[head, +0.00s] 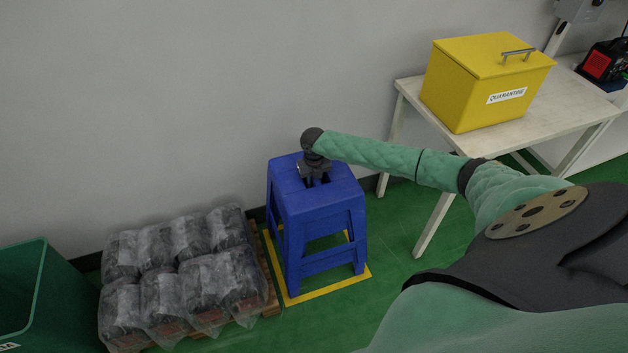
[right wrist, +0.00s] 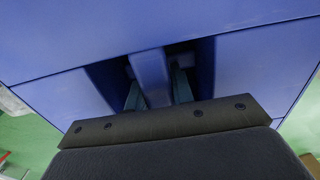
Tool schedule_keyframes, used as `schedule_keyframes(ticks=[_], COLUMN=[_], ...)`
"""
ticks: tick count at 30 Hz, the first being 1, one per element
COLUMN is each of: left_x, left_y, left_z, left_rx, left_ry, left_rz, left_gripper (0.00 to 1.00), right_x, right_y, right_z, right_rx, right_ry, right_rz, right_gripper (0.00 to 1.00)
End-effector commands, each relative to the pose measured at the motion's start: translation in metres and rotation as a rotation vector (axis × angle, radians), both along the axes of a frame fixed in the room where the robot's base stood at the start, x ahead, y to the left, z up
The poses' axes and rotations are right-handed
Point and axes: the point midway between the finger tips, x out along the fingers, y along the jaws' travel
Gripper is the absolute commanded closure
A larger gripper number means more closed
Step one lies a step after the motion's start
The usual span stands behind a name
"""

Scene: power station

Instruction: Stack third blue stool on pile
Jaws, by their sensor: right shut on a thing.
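A blue stool (head: 325,205) stands upright on its legs over a yellow floor outline (head: 363,272), near the wall. I cannot tell from the head view how many stools are nested in it. My right gripper (head: 314,181) comes down on the seat from above. In the right wrist view its fingers reach into two slots of the blue seat (right wrist: 245,65), one on each side of a narrow bar (right wrist: 152,78). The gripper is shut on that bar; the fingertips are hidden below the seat. My left gripper is not in view.
Plastic-wrapped bags (head: 180,270) lie on a wooden pallet close left of the stool. A green bin (head: 50,295) stands at far left. A white table (head: 545,110) with a yellow quarantine box (head: 460,90) stands at right. Green floor (head: 400,300) is clear in front.

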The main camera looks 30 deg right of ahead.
Motion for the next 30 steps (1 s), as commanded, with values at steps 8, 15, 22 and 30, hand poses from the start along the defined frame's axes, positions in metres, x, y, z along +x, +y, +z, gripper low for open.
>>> schedule_keyframes(ticks=[8, 15, 22, 30], left_x=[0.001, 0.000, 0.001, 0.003], left_y=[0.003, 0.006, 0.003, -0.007], left_z=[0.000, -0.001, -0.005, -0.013], left_rx=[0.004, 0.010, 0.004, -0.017], left_ry=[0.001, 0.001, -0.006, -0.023], left_rz=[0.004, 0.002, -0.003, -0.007], left_gripper=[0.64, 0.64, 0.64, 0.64], right_x=[0.001, -0.001, 0.000, 0.001], right_y=[0.000, 0.000, -0.001, 0.000], right_z=[0.001, 0.000, 0.023, 0.063], right_rx=[0.000, 0.000, -0.001, 0.001], right_ry=[-0.001, 0.001, -0.002, -0.002], right_rz=[0.000, 0.000, 0.000, 0.000], right_gripper=[0.51, 0.51, 0.51, 0.51])
